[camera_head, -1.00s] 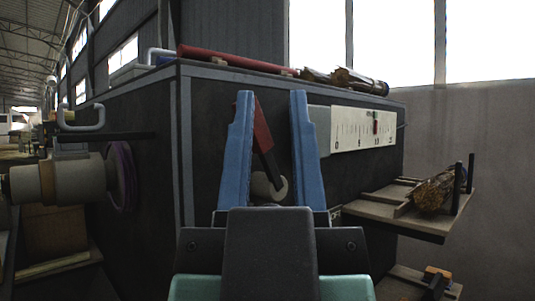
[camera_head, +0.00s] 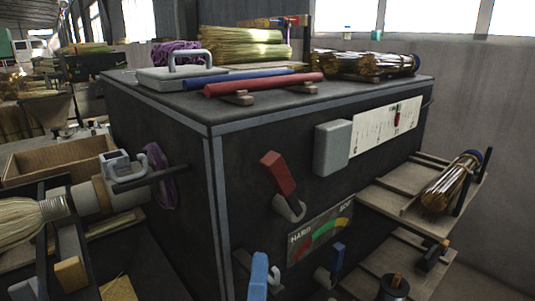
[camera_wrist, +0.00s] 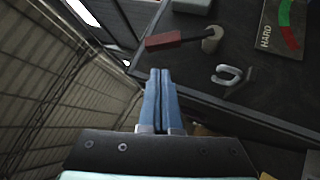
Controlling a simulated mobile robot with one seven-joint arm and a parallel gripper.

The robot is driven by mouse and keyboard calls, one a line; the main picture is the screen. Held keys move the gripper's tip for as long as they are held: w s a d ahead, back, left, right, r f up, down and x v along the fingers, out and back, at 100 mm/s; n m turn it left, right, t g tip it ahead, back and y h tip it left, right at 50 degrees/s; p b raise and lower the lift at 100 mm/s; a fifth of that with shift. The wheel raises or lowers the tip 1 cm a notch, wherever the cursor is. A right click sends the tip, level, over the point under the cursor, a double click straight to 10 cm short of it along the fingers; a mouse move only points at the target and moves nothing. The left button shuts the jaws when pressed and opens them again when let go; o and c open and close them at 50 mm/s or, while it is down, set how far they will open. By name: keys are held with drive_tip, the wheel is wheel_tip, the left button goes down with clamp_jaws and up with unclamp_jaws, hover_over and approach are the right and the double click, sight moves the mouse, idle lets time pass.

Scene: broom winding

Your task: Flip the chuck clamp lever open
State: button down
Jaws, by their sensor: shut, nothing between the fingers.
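A red-handled lever (camera_head: 278,175) on the machine's dark front face tilts up and left from a pale round pivot (camera_head: 289,208). In the wrist view the red handle (camera_wrist: 176,40) lies beyond my fingertips, apart from them. The chuck (camera_head: 95,197) is a beige cylinder at left holding a broom, with a grey U-shaped handle (camera_head: 122,162) on top. No label shows which of these is the clamp lever. My gripper (camera_wrist: 160,72) is shut and empty. In the head view only its blue tip (camera_head: 258,272) shows at the bottom edge, near a pale hook (camera_head: 274,275).
A HARD/SOFT gauge (camera_head: 320,236) and a dark blue lever (camera_head: 337,258) sit below the red lever. A grey box (camera_head: 333,148) is up and right of it. Shelves (camera_head: 385,208) jut out at right. Bristle bundles and rods (camera_head: 262,86) lie on the machine top.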

drive_tip(key=shift+s+a+f+n+g+y+p, duration=0.35)
drive_tip(key=shift+s+a+n+p, duration=0.2)
drive_tip(key=shift+n, duration=0.5)
drive_tip(key=shift+s+a+f+n+g+y+p, duration=0.2)
drive_tip(key=shift+s+a+n+y+p, duration=0.35)
drive_tip(key=shift+n, duration=0.5)
drive_tip(key=shift+w+d, duration=0.15)
drive_tip(key=shift+w, duration=0.1)
drive_tip(key=p, duration=0.3)
approach(268, 177)
drive_tip(key=w+a, duration=0.2)
drive_tip(key=a, duration=0.1)
drive_tip(key=w+p, duration=0.1)
drive_tip(key=w+d+r+p, duration=0.1)
drive_tip(key=p, duration=0.1)
drive_tip(key=w+d+p, duration=0.1)
drive_tip(key=p, duration=0.1)
drive_tip(key=shift+w+d+r, duration=0.2)
drive_tip(key=shift+w+r, duration=0.05)
drive_tip(key=shift+r, duration=0.1)
drive_tip(key=shift+r+h+p, duration=0.15)
drive_tip(key=shift+h+p, duration=0.15)
drive_tip(key=shift+p, duration=0.1)
